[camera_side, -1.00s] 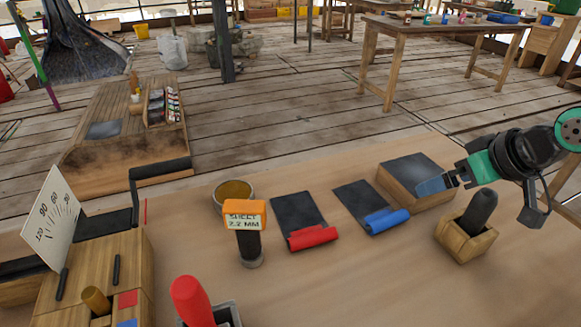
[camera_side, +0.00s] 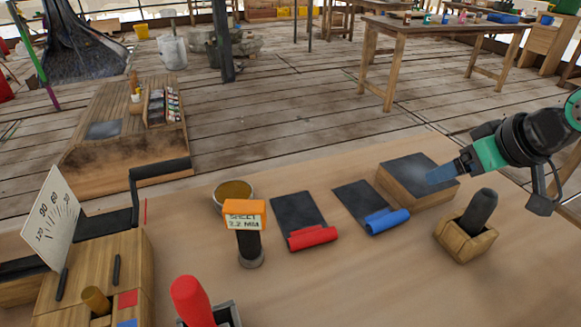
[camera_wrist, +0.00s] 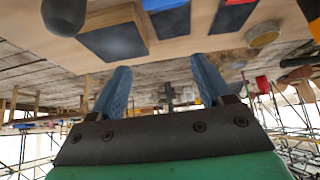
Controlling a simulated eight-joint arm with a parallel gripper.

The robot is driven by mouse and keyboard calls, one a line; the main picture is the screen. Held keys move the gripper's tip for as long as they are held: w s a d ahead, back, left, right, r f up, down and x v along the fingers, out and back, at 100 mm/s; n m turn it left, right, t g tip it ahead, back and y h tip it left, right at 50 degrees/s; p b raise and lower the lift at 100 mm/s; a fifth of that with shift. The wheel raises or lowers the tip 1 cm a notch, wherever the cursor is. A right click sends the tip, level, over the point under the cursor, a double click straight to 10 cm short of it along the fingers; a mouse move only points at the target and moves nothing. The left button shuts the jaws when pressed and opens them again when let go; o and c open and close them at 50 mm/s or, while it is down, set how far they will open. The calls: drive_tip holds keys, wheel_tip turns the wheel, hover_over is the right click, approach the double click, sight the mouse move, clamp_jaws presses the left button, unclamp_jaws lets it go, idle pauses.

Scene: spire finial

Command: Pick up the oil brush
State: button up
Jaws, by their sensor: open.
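A dark, round-topped handle (camera_side: 481,207) stands upright in a small wooden holder (camera_side: 462,246) at the right of the bench; its lower end is hidden. It looks like the oil brush, but no bristles show. In the wrist view the dark handle (camera_wrist: 64,14) is at the upper left. My gripper (camera_side: 437,175) is open and empty, above the right side of the dark-topped wooden block, behind and left of the handle and apart from it. In the wrist view my gripper's (camera_wrist: 160,66) two blue fingers are spread with nothing between them.
A dark-topped wooden block (camera_side: 418,172) lies below my gripper. Dark sheets with a blue roll (camera_side: 387,220) and a red roll (camera_side: 312,238) lie to its left. A round pot (camera_side: 233,191), an orange-topped sign (camera_side: 245,220) and a red handle (camera_side: 190,300) stand farther left. The front right bench is clear.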

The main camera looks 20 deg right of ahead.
wheel_tip(320, 180, up, 8)
drive_tip(key=w+a+r+m+g+y, duration=0.1)
drive_tip(key=w+a+r+g, duration=0.1)
drive_tip(key=a, duration=0.5)
drive_tip(key=w+a+r+g+y, duration=0.1)
drive_tip(key=w+a, duration=0.1)
drive_tip(key=a, duration=0.5)
drive_tip(key=m+g+h, duration=0.2)
drive_tip(key=m+g, duration=0.1)
drive_tip(key=g, duration=0.1)
hover_over(194, 306)
drive_tip(key=w, duration=0.1)
drive_tip(key=f, duration=0.3)
drive_tip(key=shift+a+f, duration=0.35)
drive_tip(key=shift+f, duration=0.05)
wheel_tip(194, 306, down, 4)
drive_tip(key=shift+w+d+f, duration=0.1)
drive_tip(key=shift+f, duration=3.2)
clamp_jaws()
